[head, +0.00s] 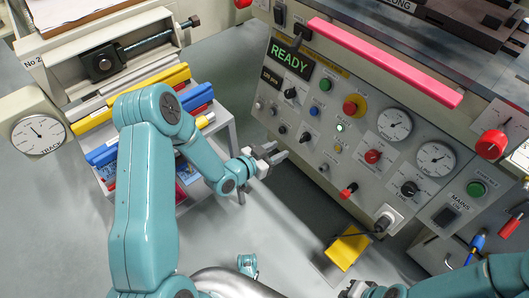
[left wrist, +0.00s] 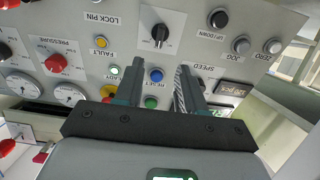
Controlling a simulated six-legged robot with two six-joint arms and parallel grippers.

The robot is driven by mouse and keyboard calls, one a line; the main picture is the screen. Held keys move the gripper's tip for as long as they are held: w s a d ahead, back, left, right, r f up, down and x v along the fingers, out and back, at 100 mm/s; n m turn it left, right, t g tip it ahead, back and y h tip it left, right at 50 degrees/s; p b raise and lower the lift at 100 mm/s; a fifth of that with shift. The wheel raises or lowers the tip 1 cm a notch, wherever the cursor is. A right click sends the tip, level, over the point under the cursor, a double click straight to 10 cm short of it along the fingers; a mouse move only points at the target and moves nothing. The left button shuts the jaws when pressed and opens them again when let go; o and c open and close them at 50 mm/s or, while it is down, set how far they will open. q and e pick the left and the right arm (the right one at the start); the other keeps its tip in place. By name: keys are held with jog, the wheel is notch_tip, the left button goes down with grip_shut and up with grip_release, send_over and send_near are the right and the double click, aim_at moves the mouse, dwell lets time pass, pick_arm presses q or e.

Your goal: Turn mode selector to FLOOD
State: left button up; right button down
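A black selector knob (head: 305,137) sits on a pale plate low on the left part of the grey control panel. In the left wrist view the same knob (left wrist: 160,35) stands beyond my fingertips; its mode lettering is not readable. My left gripper (head: 280,153) is open and empty, just left of the knob and apart from it. In the left wrist view my left gripper (left wrist: 160,70) has its two fingers spread, with a blue button (left wrist: 156,75) and a green button (left wrist: 151,102) showing between them. My right gripper (head: 362,290) is partly cut off at the bottom edge.
A red emergency-type button (head: 354,105), gauges (head: 394,124) and several other knobs share the panel. A pink bar (head: 385,62) runs along its top. A rack with coloured bars (head: 165,85) stands behind my left arm. A yellow block (head: 347,248) is below the panel.

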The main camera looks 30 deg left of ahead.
pick_arm(q)
jog(key=v, duration=0.5)
jog(key=shift+s+a+p, duration=0.1)
jog(key=shift+s+p, duration=0.1)
jog(key=shift+p, duration=0.15)
pick_arm(e)
jog(key=shift+s+a+r, duration=0.1)
jog(key=shift+s+r, duration=0.05)
jog(key=shift+r, duration=0.4)
pick_arm(q)
jog(key=shift+f, duration=0.1)
